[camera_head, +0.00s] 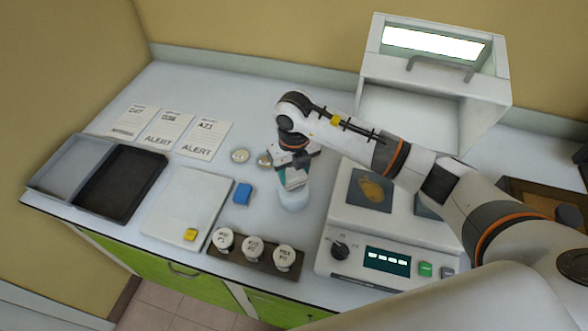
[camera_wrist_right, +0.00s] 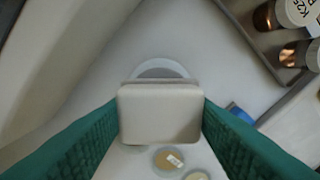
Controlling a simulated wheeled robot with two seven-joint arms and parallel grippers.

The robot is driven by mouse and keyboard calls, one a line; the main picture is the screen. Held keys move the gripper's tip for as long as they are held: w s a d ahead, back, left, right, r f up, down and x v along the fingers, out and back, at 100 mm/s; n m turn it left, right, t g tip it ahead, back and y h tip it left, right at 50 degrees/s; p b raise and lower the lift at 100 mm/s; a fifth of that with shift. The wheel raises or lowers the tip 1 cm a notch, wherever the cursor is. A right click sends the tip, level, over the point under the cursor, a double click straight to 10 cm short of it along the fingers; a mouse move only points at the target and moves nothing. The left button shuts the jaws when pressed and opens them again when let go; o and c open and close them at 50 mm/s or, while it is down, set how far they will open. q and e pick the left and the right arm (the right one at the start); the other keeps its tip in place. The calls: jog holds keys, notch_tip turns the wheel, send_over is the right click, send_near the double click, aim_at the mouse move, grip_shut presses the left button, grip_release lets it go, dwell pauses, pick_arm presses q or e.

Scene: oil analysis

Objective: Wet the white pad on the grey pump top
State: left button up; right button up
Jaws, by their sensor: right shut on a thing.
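My right gripper (camera_head: 293,178) is shut on the white pad (camera_wrist_right: 160,114), which shows as a pale rounded block between the two green fingers in the right wrist view. The gripper points down over a pale, bluish pump bottle (camera_head: 293,201) on the bench. In the right wrist view a round light grey top (camera_wrist_right: 160,68) shows partly behind the pad. The pad covers the rest of it, and I cannot tell whether they touch. In the head view the fingers hide most of the pad and the pump top. My left gripper is not in view.
Right of the bottle stands a white hotplate-like device (camera_head: 345,215). A rack (camera_head: 228,257) of white-capped jars is in front. A blue block (camera_head: 243,194), a white board (camera_head: 176,204) and a dark tray (camera_head: 122,183) lie left. A hooded box (camera_head: 405,110) stands behind.

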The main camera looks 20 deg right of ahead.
aim_at(294, 173)
jog(key=shift+f+b, duration=0.85)
jog(key=shift+f, duration=0.1)
dwell(1.7)
jog(key=shift+r, duration=0.1)
jog(key=shift+r+p, duration=2.15)
jog(key=shift+r, duration=1.35)
